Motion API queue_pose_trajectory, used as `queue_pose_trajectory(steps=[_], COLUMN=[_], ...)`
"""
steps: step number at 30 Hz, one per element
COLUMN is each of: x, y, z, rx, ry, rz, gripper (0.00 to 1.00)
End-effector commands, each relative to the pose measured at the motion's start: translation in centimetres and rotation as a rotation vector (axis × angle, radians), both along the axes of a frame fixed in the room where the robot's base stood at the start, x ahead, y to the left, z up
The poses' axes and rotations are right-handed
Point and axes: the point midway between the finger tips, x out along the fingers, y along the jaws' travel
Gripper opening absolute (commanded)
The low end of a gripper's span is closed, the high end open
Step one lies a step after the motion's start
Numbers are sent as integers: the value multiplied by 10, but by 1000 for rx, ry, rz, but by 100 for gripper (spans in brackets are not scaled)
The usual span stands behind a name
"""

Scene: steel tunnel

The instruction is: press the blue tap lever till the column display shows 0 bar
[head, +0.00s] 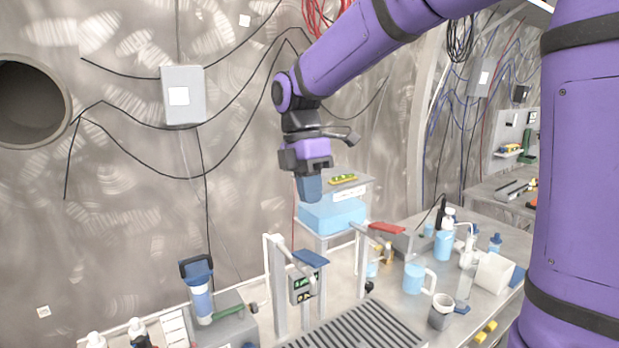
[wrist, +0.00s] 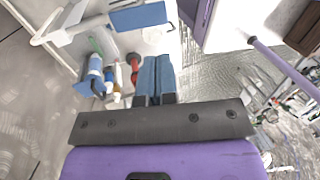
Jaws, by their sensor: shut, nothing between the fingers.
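The blue tap lever (head: 310,258) sticks out from the top of a white tap column in the head view. It also shows at the top of the wrist view (wrist: 140,17). The column display (head: 303,287) hangs just below it with green lettering too small to read. My gripper (head: 309,194) is shut and empty, its blue fingers pointing down, above the lever and apart from it. In the wrist view the closed fingers (wrist: 155,72) lie just below the lever in the picture.
A red tap lever (head: 387,228) sits on a second column to the right. A light blue tank (head: 333,214) stands behind the taps. A blue-capped filter (head: 200,290) is at the left, a ribbed drain grate (head: 360,328) in front. Mugs and bottles crowd the right bench.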

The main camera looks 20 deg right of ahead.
Motion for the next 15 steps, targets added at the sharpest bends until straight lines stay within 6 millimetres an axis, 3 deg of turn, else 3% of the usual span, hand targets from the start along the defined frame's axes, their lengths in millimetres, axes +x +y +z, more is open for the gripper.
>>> queue_pose_trajectory(steps=[6, 15], x=[6, 6], y=[1, 1], z=[22, 26], rx=[0, 0], ry=[-1, 0], rz=[0, 0], gripper=[0, 0])
